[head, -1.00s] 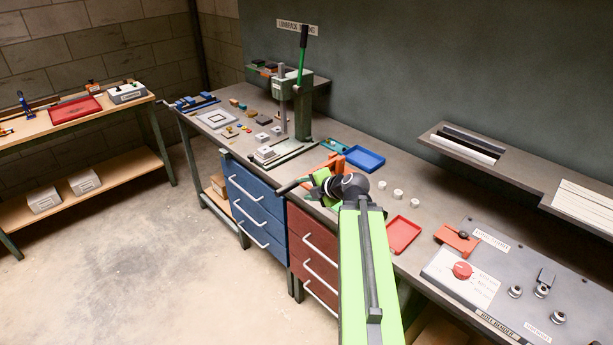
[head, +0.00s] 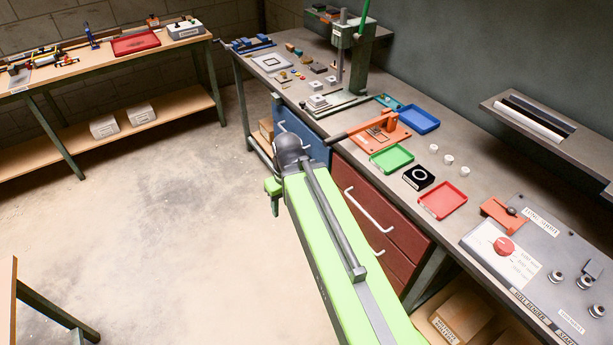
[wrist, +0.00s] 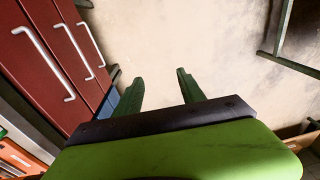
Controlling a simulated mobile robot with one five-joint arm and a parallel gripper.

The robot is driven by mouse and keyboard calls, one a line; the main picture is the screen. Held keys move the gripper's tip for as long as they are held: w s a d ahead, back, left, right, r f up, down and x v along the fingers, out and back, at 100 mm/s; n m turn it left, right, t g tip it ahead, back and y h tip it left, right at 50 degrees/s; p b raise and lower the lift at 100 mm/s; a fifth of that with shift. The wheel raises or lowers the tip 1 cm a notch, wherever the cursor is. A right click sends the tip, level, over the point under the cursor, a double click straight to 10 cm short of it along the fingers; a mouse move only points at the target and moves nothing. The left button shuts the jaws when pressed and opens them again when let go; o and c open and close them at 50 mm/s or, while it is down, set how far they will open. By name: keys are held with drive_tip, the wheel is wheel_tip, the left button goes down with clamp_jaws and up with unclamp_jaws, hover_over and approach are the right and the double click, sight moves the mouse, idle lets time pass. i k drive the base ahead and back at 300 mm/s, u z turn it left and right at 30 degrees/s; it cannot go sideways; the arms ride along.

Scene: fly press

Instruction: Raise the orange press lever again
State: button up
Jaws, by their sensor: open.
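The orange press (head: 386,133) sits on the bench to the right of the tall green press. Its orange lever (head: 358,129) lies low, slanting down to the left with the dark grip end reaching over the bench's front edge. My gripper (head: 273,190) is left of the lever, out over the floor in front of the blue drawers, apart from it. In the wrist view my gripper (wrist: 158,80) is open and empty, its two green fingers pointing towards the bare floor. An orange part (wrist: 20,155) shows at the lower left of the wrist view; I cannot tell which.
A green tray (head: 391,159), a blue tray (head: 417,119), a red tray (head: 443,200) and a black block (head: 419,178) lie near the press. Red drawers (head: 365,205) with protruding handles face the floor. The floor (head: 170,230) to the left is clear.

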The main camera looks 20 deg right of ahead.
sight(332, 140)
drive_tip(key=u, duration=0.65)
drive_tip(key=i, duration=0.45)
drive_tip(key=u, duration=0.8)
